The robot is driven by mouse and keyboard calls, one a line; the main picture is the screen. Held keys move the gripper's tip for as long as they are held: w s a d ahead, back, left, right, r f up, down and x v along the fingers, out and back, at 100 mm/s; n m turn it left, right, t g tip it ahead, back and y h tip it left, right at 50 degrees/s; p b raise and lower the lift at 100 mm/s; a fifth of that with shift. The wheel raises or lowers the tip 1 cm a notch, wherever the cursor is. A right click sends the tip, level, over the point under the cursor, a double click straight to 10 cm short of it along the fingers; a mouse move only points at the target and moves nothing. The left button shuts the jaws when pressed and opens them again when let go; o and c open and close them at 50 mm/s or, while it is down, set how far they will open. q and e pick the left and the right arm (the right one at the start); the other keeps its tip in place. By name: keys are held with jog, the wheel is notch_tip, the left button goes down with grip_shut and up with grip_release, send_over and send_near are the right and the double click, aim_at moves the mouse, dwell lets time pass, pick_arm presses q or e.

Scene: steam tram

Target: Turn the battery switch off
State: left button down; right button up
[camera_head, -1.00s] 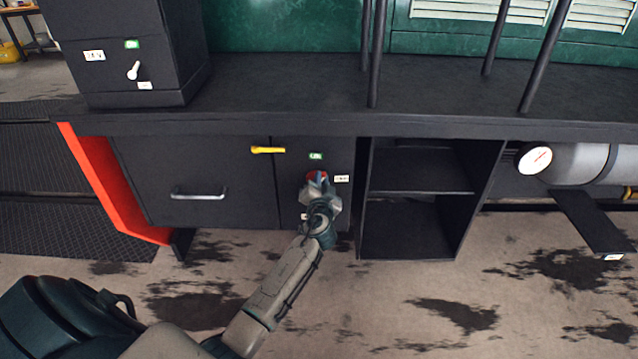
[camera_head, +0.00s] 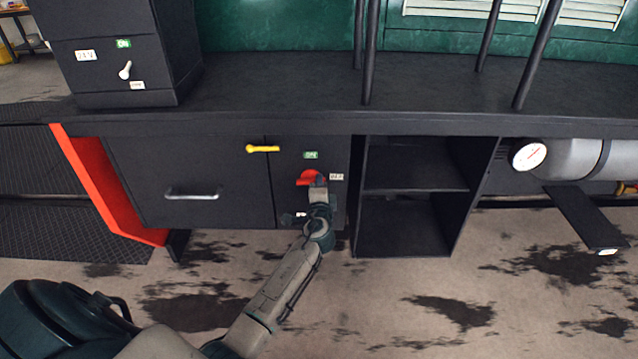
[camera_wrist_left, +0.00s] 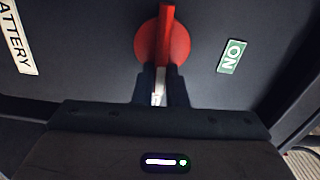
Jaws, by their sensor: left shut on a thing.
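The battery switch is a round red knob with a red bar handle (camera_head: 304,181) on the dark cabinet front under the bench. My left gripper (camera_head: 319,183) is at its right side, shut on the handle. In the left wrist view the red handle (camera_wrist_left: 167,22) crosses the knob and runs down between my two fingers (camera_wrist_left: 162,85), with a pale strip showing between them. The green ON label (camera_head: 311,155) is above the knob; a small white label (camera_head: 336,177) is to its right. A BATTERY label (camera_wrist_left: 17,38) shows in the left wrist view. My right gripper is out of view.
A yellow lever (camera_head: 263,149) sits left of the switch, above a drawer handle (camera_head: 191,194). An upper box (camera_head: 120,72) carries a white lever (camera_head: 125,70). Open shelves (camera_head: 412,190) and a gauge (camera_head: 529,155) are to the right. The floor in front is clear.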

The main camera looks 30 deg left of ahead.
pick_arm(q)
jog(key=shift+f+m, duration=0.25)
jog(key=shift+m, duration=0.25)
jog(key=c, duration=1.5)
grip_release()
jog(key=shift+o, duration=0.2)
jog(key=shift+r, duration=0.1)
jog(key=shift+s, duration=0.1)
jog(key=v, duration=1)
jog(key=shift+s+d, duration=0.25)
jog(key=shift+s, duration=0.05)
